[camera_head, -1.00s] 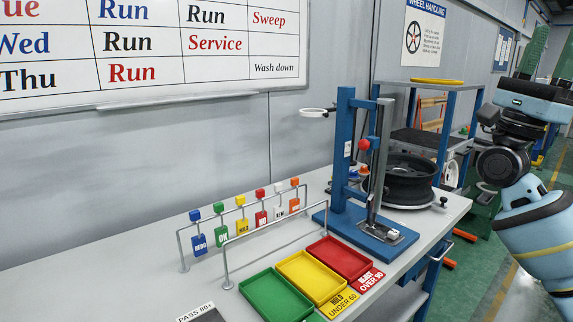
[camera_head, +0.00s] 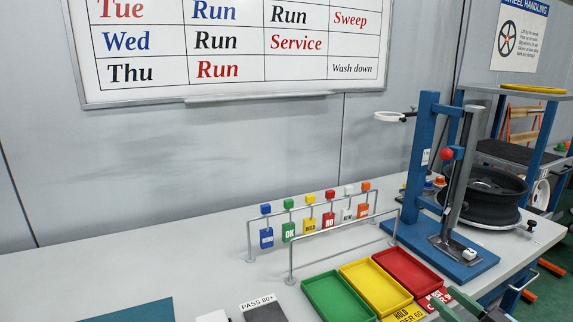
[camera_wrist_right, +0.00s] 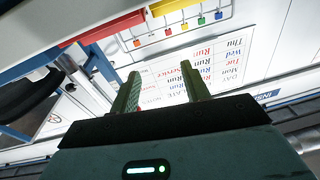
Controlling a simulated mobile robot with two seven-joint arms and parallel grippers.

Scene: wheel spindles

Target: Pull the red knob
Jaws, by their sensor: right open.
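The red knob (camera_head: 446,154) is a round ball on the blue upright stand (camera_head: 422,150) at the right of the bench in the head view. I cannot make the knob out in the right wrist view. My right gripper (camera_head: 458,304) shows only partly at the bottom right edge of the head view, in front of and below the stand, well apart from the knob. In the right wrist view its two green fingers (camera_wrist_right: 162,92) are spread with nothing between them. My left gripper is not in view.
A dark wheel rim (camera_head: 495,205) sits just right of the stand. Green, yellow and red trays (camera_head: 338,298) lie in front, with a rail of coloured tags (camera_head: 310,215) behind. The bench's left part is mostly clear.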

